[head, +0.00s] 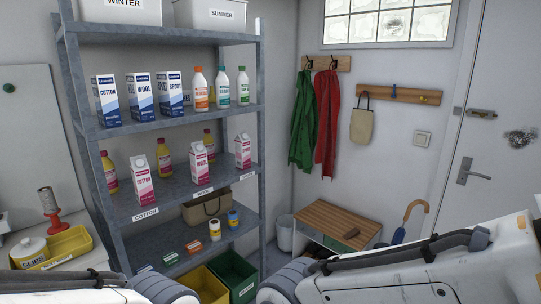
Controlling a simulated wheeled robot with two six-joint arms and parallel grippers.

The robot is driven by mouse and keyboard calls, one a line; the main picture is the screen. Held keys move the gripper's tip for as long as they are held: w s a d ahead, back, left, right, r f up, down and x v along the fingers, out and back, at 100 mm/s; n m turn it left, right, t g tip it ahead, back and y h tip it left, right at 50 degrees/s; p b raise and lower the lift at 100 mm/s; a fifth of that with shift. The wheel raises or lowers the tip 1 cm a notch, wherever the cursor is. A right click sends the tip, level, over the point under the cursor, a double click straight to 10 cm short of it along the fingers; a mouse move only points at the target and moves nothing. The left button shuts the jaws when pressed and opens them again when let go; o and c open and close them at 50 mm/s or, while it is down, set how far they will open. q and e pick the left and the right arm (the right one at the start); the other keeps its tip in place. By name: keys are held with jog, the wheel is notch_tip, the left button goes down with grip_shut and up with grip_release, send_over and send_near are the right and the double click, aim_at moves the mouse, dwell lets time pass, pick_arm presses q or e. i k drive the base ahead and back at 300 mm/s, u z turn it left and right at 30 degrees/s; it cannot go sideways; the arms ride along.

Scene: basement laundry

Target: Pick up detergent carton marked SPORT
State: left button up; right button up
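A blue-and-white carton marked SPORT (175,98) stands upright on the upper open shelf (150,127) of the grey rack in the head view. It is the rightmost of the blue-and-white cartons, right of one marked WOOL (141,98) and one marked COTTON (106,101). An orange-labelled white bottle (199,92) stands close on its right. On the shelf below are pink-and-white cartons marked COTTON (142,182) and WOOL (199,163), and one whose word is too small to read surely (243,152). My arms show along the bottom edge; neither gripper is in view.
Storage boxes sit on the top shelf, and yellow and green crates (233,273) at the bottom. A slatted bench (338,224) stands right of the rack.

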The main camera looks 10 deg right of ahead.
aim_at(242, 161)
jog(key=z, duration=0.3)
jog(key=k, duration=0.45)
jog(key=z, duration=0.65)
jog(key=i, duration=1.25)
jog(key=u, duration=0.7)
jog(key=i, duration=1)
jog(key=u, duration=0.8)
